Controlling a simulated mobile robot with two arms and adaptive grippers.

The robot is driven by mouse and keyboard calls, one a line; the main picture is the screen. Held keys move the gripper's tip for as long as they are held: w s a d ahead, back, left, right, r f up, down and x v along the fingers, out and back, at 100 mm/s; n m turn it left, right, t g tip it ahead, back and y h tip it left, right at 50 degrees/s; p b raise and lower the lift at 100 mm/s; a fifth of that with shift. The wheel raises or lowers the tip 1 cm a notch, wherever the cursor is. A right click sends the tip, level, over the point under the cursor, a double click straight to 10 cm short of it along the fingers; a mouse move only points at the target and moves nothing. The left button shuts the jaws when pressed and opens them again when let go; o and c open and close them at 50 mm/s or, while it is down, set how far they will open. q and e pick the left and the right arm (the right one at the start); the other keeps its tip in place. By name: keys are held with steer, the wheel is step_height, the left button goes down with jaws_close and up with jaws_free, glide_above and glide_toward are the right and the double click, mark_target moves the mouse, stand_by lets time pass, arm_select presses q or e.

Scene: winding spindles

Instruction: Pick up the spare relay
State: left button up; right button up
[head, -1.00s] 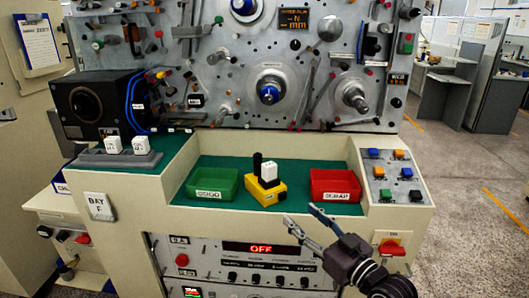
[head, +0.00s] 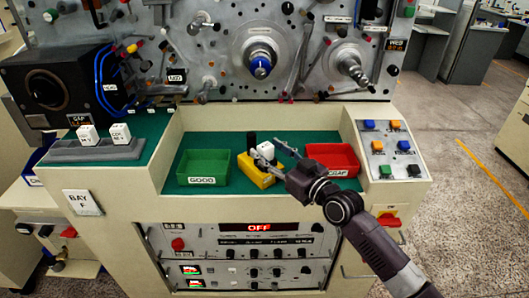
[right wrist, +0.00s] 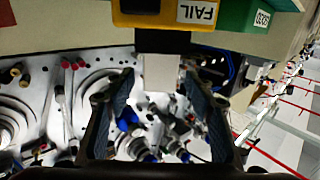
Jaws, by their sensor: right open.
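Two white relays (head: 87,134) (head: 120,133) stand in a grey holder (head: 95,151) on the green ledge at left; their labels are too small to read. I cannot tell which relay is the spare. My right gripper (head: 273,154) is open, its fingers reaching toward the relay at the tester. In the right wrist view a white block (right wrist: 160,72) shows between the open fingers (right wrist: 158,88), below the yellow FAIL-marked part (right wrist: 165,13). My left gripper is not in view.
A green GOOD bin (head: 203,168) is left of the tester and a red SCRAP bin (head: 332,158) right of it. The recess has a raised cream front edge (head: 200,207). A button panel (head: 391,150) is at right.

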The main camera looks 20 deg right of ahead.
steer(key=shift+x, duration=0.85)
steer(key=c, duration=1.3)
steer(key=shift+r, duration=0.1)
